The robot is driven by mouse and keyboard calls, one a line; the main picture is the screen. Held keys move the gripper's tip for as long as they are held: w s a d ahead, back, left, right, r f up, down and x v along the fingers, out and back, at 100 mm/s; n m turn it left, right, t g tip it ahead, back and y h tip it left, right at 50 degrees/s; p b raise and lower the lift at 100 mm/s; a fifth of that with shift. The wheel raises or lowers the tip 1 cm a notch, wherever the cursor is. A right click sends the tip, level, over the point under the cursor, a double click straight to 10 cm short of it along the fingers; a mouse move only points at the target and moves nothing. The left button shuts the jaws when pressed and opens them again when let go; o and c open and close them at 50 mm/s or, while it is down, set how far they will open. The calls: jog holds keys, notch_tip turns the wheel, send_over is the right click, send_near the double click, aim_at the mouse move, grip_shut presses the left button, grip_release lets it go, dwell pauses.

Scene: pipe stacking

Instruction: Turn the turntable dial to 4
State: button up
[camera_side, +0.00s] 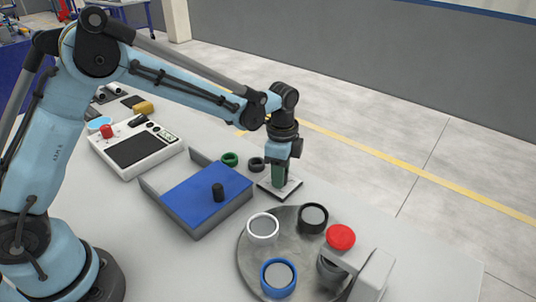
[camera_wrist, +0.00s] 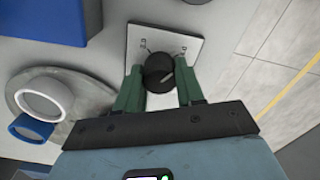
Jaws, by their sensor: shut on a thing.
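My gripper (camera_side: 278,184) points straight down over the plate. Its green fingers, seen in the wrist view (camera_wrist: 158,75), are shut on the knob from both sides. In the side view the fingers hide the knob. The grey turntable (camera_side: 250,262) carries a white ring (camera_side: 263,240), a black ring (camera_side: 313,229) and a blue ring (camera_side: 264,277).
A red-topped grey fixture (camera_side: 375,275) stands at the turntable's right edge. A blue-topped box (camera_side: 190,203) with a black knob lies left of the dial. A green ring (camera_side: 230,159) and a dark ring (camera_side: 257,164) sit behind it. A white control box (camera_side: 137,148) is farther left.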

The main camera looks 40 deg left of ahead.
jog(key=shift+m, duration=1)
jog(key=o, duration=1)
jog(key=shift+o, duration=0.2)
notch_tip(320, 180, up, 12)
